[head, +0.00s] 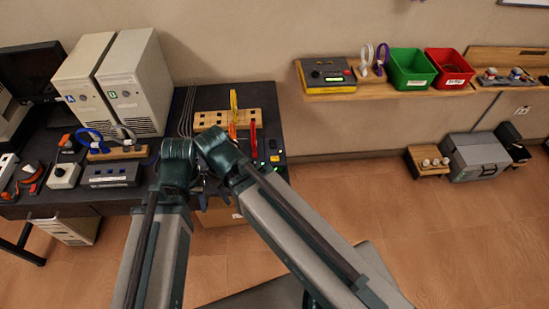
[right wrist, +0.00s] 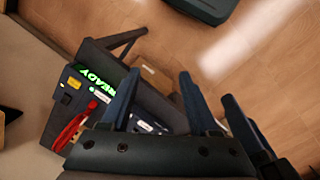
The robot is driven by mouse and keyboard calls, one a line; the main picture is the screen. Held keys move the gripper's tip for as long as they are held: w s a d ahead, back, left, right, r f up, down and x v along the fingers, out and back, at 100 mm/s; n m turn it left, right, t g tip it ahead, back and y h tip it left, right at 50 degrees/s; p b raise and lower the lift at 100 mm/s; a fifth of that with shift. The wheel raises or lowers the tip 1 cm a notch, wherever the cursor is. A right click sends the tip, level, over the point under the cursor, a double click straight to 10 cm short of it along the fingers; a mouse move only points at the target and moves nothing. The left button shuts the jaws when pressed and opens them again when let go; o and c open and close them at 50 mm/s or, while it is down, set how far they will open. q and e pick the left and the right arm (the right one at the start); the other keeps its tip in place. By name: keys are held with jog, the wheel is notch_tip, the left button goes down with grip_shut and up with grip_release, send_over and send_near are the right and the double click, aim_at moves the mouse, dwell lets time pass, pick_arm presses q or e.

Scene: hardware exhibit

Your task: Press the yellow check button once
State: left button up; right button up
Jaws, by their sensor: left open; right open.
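In the right wrist view a small yellow button (right wrist: 74,82) sits on a dark panel (right wrist: 62,102) beside a glowing green READY display (right wrist: 97,79). In the head view green lights mark a dark device (head: 274,151) at the right end of the desk; I cannot make out the yellow button there. My right gripper (right wrist: 157,88) is open and empty, its fingers pointing past the panel's right side, apart from the button. My left gripper (head: 215,193) is open near the desk's front edge, partly hidden by the crossing wrists; its dark fingers also show in the right wrist view.
A red-handled tool (right wrist: 73,126) lies beside the panel. A wooden tool block (head: 207,119) and two computer towers (head: 137,85) stand on the desk. A wall shelf (head: 330,92) holds another yellow-and-black device (head: 327,76).

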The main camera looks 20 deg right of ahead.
grip_shut()
dwell(1.4)
